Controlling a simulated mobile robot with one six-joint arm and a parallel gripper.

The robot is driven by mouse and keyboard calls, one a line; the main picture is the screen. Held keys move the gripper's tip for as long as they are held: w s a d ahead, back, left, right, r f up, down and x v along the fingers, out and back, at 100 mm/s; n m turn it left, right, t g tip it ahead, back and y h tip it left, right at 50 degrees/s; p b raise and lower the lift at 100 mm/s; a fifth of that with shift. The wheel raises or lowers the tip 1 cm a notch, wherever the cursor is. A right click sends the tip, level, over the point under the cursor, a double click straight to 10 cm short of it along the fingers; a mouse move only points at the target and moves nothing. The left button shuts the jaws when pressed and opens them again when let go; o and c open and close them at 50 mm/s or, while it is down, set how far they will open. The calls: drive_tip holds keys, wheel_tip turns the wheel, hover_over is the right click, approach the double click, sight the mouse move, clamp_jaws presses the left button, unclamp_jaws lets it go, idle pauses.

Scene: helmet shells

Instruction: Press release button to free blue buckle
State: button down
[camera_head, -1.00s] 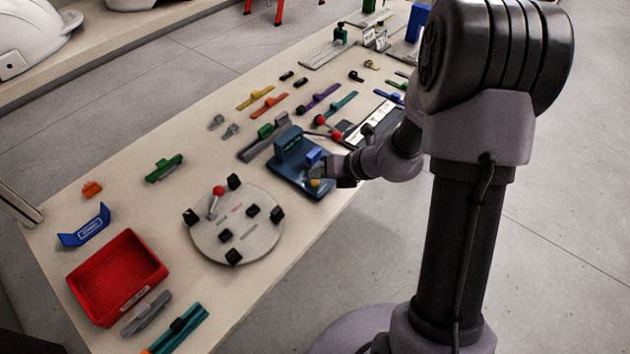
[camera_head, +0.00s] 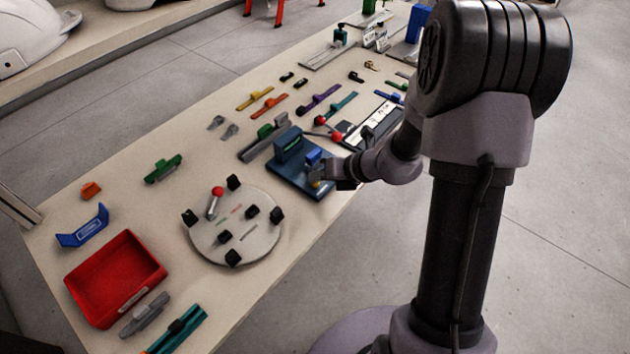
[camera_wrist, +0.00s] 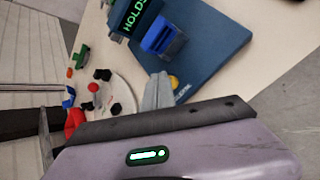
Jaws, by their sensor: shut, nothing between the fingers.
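The blue buckle (camera_head: 314,157) sits on a dark blue fixture base (camera_head: 318,189), beside a taller dark blue block (camera_head: 289,145). In the wrist view the buckle (camera_wrist: 163,37) is brighter blue, and the block's display (camera_wrist: 135,16) shows green letters reading "HOLDS", cut off by the frame edge. A round yellow button (camera_wrist: 174,82) lies at the near edge of the base. My gripper (camera_wrist: 158,90) is shut and empty, its tips right beside the button and partly covering it. I cannot tell if they touch it. In the head view my gripper (camera_head: 328,171) is low over the base.
A round plate (camera_head: 238,250) with black blocks and a red-knobbed lever stands left of the fixture. A red tray (camera_head: 116,262) is at the near left. A grey-green strip (camera_head: 262,138) and a black-and-white panel (camera_head: 375,125) lie close to the fixture. The table's front edge is near.

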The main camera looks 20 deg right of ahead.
sight(318, 184)
idle(0.4)
drive_tip(key=shift+r+p, duration=0.85)
wheel_tip(318, 184, up, 5)
drive_tip(key=p, duration=0.4)
drive_tip(key=shift+p, duration=0.35)
